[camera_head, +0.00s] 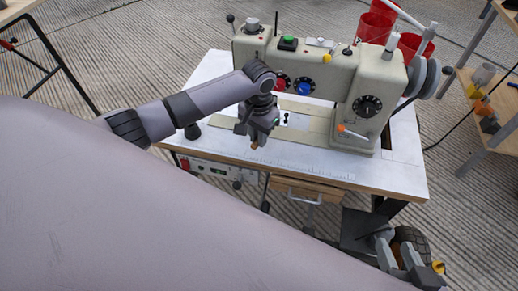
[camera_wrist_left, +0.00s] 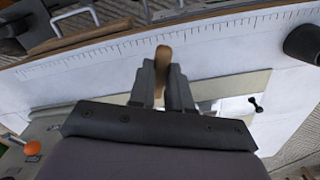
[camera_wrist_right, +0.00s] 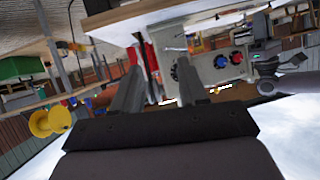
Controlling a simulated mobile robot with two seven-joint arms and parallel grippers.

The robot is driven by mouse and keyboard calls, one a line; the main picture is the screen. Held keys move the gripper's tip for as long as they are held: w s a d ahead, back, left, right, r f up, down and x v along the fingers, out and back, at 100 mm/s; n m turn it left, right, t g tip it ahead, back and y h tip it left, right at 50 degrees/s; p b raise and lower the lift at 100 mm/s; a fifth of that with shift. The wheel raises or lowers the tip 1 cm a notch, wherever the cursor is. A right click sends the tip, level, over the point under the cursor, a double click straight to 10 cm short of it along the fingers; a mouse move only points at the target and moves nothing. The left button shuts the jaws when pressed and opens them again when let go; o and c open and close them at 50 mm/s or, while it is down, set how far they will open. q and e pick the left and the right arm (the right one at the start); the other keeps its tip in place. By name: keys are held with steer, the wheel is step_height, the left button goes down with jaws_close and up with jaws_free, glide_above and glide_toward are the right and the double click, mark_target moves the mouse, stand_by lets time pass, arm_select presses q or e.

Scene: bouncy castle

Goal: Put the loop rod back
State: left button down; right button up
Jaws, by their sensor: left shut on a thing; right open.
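My left gripper (camera_head: 259,138) is over the white worktable (camera_head: 395,165), in front of the sewing machine's (camera_head: 335,80) needle area. It is shut on a brown wooden piece, perhaps the loop rod's handle, whose tip (camera_head: 254,146) pokes out below the fingers. My right gripper (camera_head: 412,262) is low at the lower right, beside the table, open and empty. Its spread fingers (camera_wrist_right: 160,90) show in the right wrist view.
A black cylinder (camera_head: 192,131) stands on the table's left part. A wooden drawer (camera_head: 305,190) with a metal handle hangs under the front edge. Red bins (camera_head: 378,22) are behind the machine. A shelf (camera_head: 490,115) is at right. The tabletop's front strip is clear.

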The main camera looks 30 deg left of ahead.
mark_target(259, 154)
arm_select(q)
steer(key=shift+f, duration=0.4)
step_height(259, 154, down, 4)
steer(key=b, duration=0.2)
steer(key=shift+w+f+b, duration=0.1)
steer(key=shift+f+b, duration=0.05)
steer(key=shift+b, duration=0.25)
steer(key=shift+w, duration=0.1)
arm_select(e)
steer(key=shift+w+a+f+m+y, duration=0.2)
steer(key=shift+a+f+y, duration=0.15)
steer(key=shift+a, duration=0.25)
steer(key=shift+w+a+f+m+y, duration=0.2)
steer(key=shift+a+y, duration=0.15)
steer(key=shift+a, duration=0.25)
arm_select(q)
steer(key=shift+f, duration=0.1)
arm_select(e)
steer(key=shift+s, duration=0.1)
arm_select(q)
steer(key=c, duration=1.1)
jaws_free()
